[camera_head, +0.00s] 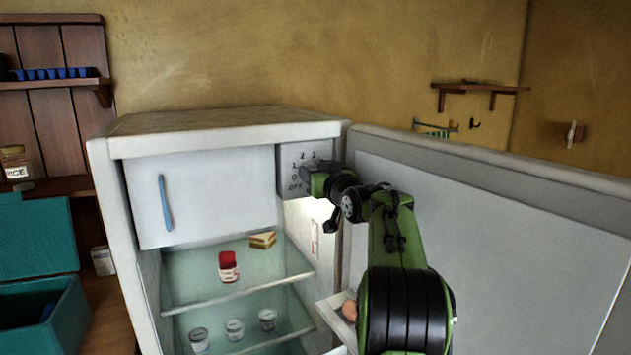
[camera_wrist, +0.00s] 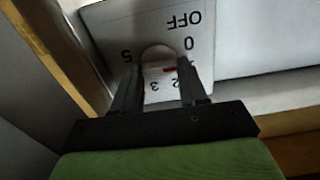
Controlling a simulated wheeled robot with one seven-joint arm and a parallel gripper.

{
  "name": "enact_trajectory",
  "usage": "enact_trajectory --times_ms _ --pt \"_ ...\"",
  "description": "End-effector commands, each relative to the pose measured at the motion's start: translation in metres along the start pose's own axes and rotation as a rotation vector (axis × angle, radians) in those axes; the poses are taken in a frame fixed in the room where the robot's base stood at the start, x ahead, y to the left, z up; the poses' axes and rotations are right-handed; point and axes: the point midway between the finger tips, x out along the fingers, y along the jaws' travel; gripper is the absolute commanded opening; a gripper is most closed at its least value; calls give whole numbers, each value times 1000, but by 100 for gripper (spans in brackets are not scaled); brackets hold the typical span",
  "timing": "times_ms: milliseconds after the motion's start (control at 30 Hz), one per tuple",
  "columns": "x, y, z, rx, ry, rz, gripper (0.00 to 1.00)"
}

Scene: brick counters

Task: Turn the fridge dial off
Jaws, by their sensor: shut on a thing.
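The fridge dial panel (camera_head: 291,157) is at the upper right inside the open fridge, marked with numbers and OFF. My gripper (camera_head: 309,181) reaches it and hides the dial in the head view. In the wrist view the panel (camera_wrist: 120,25) appears upside down. The round pale dial (camera_wrist: 157,52) sits between the two fingers of my gripper (camera_wrist: 159,68), which is shut on it. A red mark on the dial points toward the right finger, between the visible 0 and 2. The OFF label lies farther up, past the 0.
The open fridge door (camera_head: 500,230) stands to the right, close to my arm. A freezer door with a blue handle (camera_head: 166,203) is left of the panel. A red-lidded jar (camera_head: 228,267), a sandwich (camera_head: 263,240) and several small cups are on the shelves below.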

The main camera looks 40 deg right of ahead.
Motion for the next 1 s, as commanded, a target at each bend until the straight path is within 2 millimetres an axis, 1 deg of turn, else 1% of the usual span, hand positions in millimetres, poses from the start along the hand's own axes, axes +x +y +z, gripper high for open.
enact_trajectory --times_ms 33,200,500,700,1000 --pt "0 0 4 -41 -4 -1 12" --pt "0 0 4 -181 -6 -1 12" --pt "1 -1 4 -355 -6 -2 12" --pt "1 -1 4 -412 -8 -1 12" --pt "1 -1 4 -434 -8 -1 12"
